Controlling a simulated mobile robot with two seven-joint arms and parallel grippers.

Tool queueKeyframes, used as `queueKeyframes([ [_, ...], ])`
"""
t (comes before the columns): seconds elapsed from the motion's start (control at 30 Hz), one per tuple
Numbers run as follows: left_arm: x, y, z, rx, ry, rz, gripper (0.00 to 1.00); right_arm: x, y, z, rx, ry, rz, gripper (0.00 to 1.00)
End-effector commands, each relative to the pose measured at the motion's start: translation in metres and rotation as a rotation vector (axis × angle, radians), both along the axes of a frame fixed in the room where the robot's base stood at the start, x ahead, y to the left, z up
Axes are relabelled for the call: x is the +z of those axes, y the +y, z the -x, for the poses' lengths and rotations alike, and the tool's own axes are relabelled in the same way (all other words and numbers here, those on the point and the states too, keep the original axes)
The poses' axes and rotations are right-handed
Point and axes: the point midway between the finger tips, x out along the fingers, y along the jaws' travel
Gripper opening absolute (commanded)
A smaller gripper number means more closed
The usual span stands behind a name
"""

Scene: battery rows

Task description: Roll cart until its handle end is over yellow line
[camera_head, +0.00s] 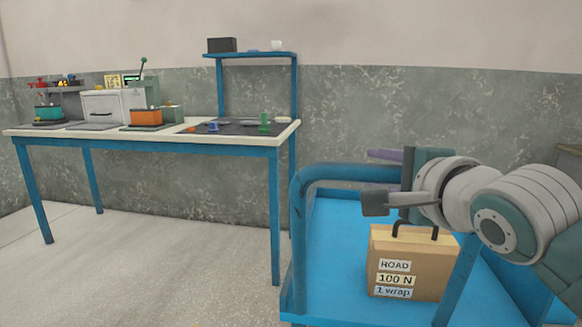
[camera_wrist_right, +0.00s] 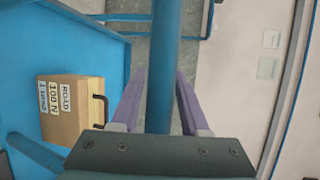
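The blue cart (camera_head: 335,250) stands at the lower right of the head view, with its tubular handle (camera_head: 330,173) raised at the near-left end. The handle also shows as a blue bar (camera_wrist_right: 163,70) in the right wrist view. My right gripper (camera_head: 384,180) is at the handle, one finger above the bar and one below. In the wrist view its purple fingers (camera_wrist_right: 158,105) are apart on either side of the bar, with gaps visible. No yellow line shows in either view. My left gripper is not in view.
A tan case (camera_head: 408,262) labelled "ROAD 100 N 1 wrap" rides on the cart deck. A blue-legged workbench (camera_head: 180,142) with several small items stands against the wall at left. Pale floor (camera_head: 140,265) is clear in front of it.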

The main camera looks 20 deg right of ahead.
Motion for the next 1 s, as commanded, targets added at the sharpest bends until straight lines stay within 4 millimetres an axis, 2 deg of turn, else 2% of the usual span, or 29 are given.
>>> queueKeyframes([
  [0.03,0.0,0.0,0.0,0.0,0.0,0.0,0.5,-0.0001,0.0,0.0001,0.0,0.0,0.0,0.38],
  [0.37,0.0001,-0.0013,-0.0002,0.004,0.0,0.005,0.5,-0.0002,0.0,0.0002,0.0,0.0,0.0,0.01],
  [1.0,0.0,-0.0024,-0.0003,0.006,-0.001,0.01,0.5,-0.0004,0.0001,0.0003,0.0,0.001,0.0,0.0],
])
